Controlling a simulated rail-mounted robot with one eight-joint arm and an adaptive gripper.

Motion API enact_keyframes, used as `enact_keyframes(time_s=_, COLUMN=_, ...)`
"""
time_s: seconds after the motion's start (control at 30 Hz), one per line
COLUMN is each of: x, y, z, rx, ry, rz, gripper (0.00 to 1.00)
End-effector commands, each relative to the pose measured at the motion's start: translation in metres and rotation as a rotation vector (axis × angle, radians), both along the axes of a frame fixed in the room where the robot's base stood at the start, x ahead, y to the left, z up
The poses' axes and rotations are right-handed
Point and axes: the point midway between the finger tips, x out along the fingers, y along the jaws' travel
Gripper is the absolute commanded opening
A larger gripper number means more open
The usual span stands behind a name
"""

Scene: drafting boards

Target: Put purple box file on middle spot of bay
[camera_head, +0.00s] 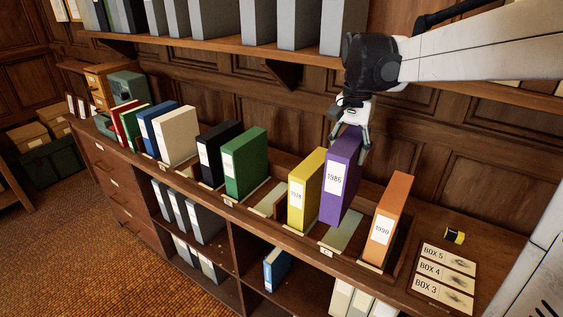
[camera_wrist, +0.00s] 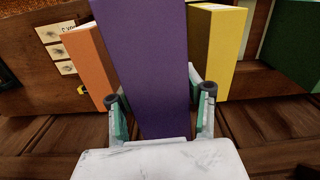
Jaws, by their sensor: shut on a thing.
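The purple box file (camera_head: 341,172), labelled 1986, stands upright in my gripper (camera_head: 351,138), which is shut on its top end. In the wrist view the purple box file (camera_wrist: 145,65) fills the middle between the two fingers (camera_wrist: 160,106). Its lower end is just over or behind a bare grey-green spot (camera_head: 345,231) in the bay; I cannot tell whether it touches. A yellow box file (camera_head: 306,188) stands close on the left of that spot, and an orange box file (camera_head: 387,218), labelled 1990, stands on the right.
Green (camera_head: 244,162), black (camera_head: 217,150), white (camera_head: 176,135) and blue files stand further left along the counter. A shelf (camera_head: 210,40) with grey files overhangs the back. A yellow-black roll (camera_head: 454,236) and a box-label card (camera_head: 443,276) lie at the right.

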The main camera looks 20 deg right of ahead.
Motion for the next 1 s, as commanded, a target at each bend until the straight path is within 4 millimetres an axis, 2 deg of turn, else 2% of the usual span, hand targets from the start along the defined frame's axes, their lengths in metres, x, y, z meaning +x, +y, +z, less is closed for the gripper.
enact_keyframes(time_s=0.1, x=0.01, y=-0.014, z=-0.014, rx=0.0, ry=0.0, rz=-0.022, gripper=0.0)
enact_keyframes(time_s=0.23, x=0.015, y=-0.021, z=-0.022, rx=0.0, ry=0.0, rz=-0.033, gripper=0.0)
enact_keyframes(time_s=0.6, x=0.016, y=-0.023, z=-0.071, rx=0.0, ry=0.0, rz=-0.036, gripper=0.0)
enact_keyframes(time_s=0.83, x=0.016, y=-0.023, z=-0.088, rx=0.0, ry=0.0, rz=-0.036, gripper=0.0)
enact_keyframes(time_s=1.0, x=0.016, y=-0.023, z=-0.11, rx=0.0, ry=0.0, rz=-0.036, gripper=0.0)
